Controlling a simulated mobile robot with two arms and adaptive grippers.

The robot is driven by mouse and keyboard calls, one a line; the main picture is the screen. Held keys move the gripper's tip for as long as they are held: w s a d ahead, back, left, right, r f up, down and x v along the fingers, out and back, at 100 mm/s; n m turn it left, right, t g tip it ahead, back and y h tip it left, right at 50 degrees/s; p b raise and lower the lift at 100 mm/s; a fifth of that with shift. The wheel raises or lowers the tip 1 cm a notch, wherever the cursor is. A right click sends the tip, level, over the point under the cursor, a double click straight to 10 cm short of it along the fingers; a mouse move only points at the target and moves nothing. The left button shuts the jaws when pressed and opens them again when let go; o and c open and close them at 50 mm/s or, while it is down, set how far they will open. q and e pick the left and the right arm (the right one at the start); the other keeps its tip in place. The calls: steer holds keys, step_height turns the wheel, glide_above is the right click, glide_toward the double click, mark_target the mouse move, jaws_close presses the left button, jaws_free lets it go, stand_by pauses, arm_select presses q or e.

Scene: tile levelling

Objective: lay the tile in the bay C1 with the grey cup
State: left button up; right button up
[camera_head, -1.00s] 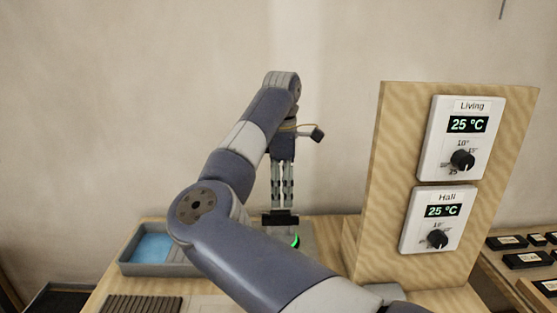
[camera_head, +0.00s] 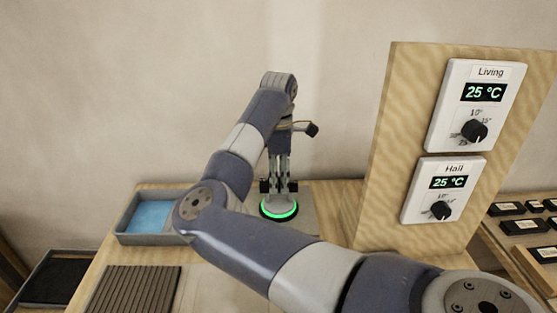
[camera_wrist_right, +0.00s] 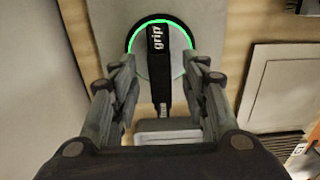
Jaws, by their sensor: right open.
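The grey cup (camera_head: 280,208) has a lit green ring at its base and stands upright on a flat grey slab (camera_head: 307,222). In the right wrist view the cup (camera_wrist_right: 176,62) has a black handle marked "grip", and the grey slab (camera_wrist_right: 208,25) lies under it. My right gripper (camera_head: 279,187) is above the cup. In the wrist view its fingers (camera_wrist_right: 160,82) are spread on both sides of the handle, with gaps. I cannot tell whether the grey slab is the tile. No C1 label is readable. My left gripper is out of view.
A grey tray with a blue inside (camera_head: 126,238) and a ribbed brown mat (camera_head: 135,290) are at left. A wooden panel (camera_head: 385,165) with two thermostats stands close right of the cup. Labelled black blocks (camera_head: 520,227) lie far right. My right arm crosses the front.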

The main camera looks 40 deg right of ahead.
steer(key=shift+f, duration=0.65)
steer(key=c, duration=1)
steer(key=shift+r, duration=0.1)
